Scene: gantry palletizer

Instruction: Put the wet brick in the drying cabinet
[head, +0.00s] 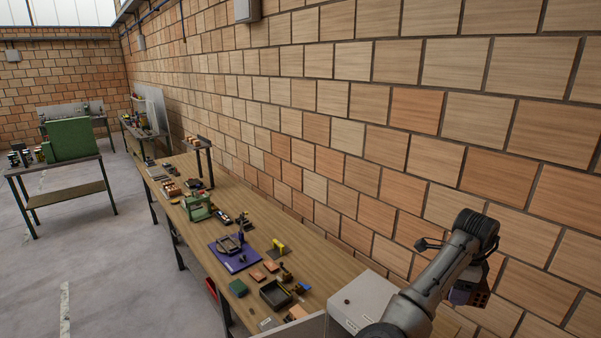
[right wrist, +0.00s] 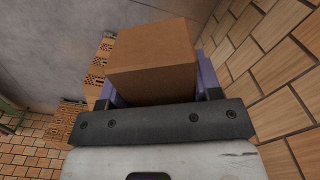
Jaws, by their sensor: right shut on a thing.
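My right gripper (head: 466,292) is at the lower right of the head view, beside the brick wall and right of the bench. In the right wrist view, its purple fingers (right wrist: 152,92) are shut on a plain brown brick (right wrist: 152,62). A small part of the held brick (head: 481,298) shows below the gripper in the head view. I cannot tell from its surface whether it is wet. A pale grey box (head: 362,298) stands at the near end of the bench; I cannot tell whether it is the drying cabinet. My left gripper is not in view.
A long wooden bench (head: 262,232) along the wall carries a purple tray (head: 231,262), a dark open box (head: 275,294) and small tools. Several perforated bricks (right wrist: 95,70) show behind the held brick.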

